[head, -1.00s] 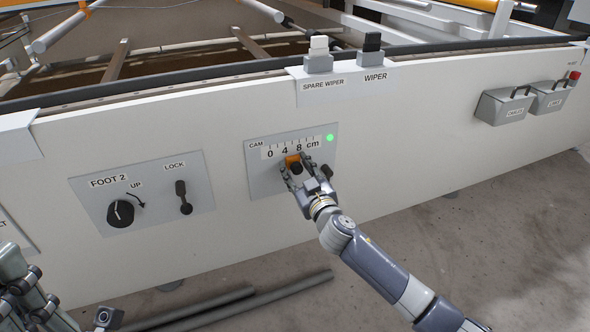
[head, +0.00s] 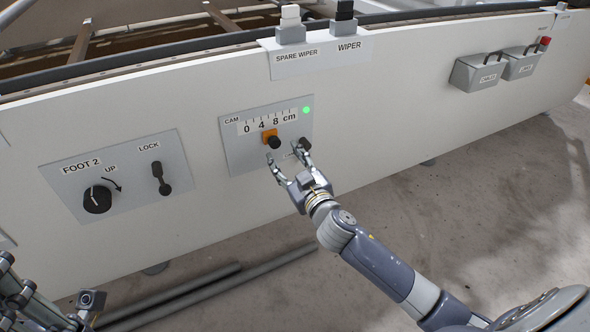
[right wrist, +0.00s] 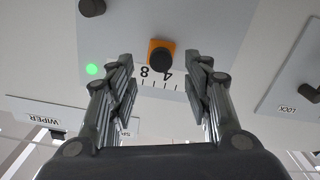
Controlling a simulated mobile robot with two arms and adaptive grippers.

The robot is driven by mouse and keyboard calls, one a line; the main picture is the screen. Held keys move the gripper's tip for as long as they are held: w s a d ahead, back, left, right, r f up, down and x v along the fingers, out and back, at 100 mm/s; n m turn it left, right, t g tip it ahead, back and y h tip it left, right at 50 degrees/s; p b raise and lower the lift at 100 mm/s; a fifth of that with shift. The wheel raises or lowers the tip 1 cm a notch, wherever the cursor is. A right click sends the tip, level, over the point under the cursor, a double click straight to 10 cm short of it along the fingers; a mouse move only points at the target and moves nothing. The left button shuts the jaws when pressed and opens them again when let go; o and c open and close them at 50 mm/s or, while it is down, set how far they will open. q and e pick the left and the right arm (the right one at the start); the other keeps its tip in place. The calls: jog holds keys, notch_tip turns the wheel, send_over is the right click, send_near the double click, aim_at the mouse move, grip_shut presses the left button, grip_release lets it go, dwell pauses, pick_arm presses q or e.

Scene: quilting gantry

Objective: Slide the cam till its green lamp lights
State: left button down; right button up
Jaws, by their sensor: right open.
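The cam slider, an orange block with a black knob (head: 271,138), sits on the grey CAM panel (head: 238,158) under the scale, between the 4 and 8 marks. It also shows in the right wrist view (right wrist: 161,56). The green lamp (head: 306,110) at the panel's upper right is lit, also in the right wrist view (right wrist: 92,69). My right gripper (head: 288,164) is open and empty, just below and in front of the knob, with its fingers apart and clear of it. My left gripper (head: 35,303) is partly in view at the lower left; its jaws are unclear.
A second black knob (head: 304,144) is on the panel's right side, close to a right gripper finger. The FOOT 2 panel (head: 130,190) with a dial and LOCK lever is to the left. Dark rods (head: 200,290) lie on the floor below.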

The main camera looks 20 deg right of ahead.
jog(key=shift+s+d, duration=0.1)
jog(key=shift+s, duration=2.25)
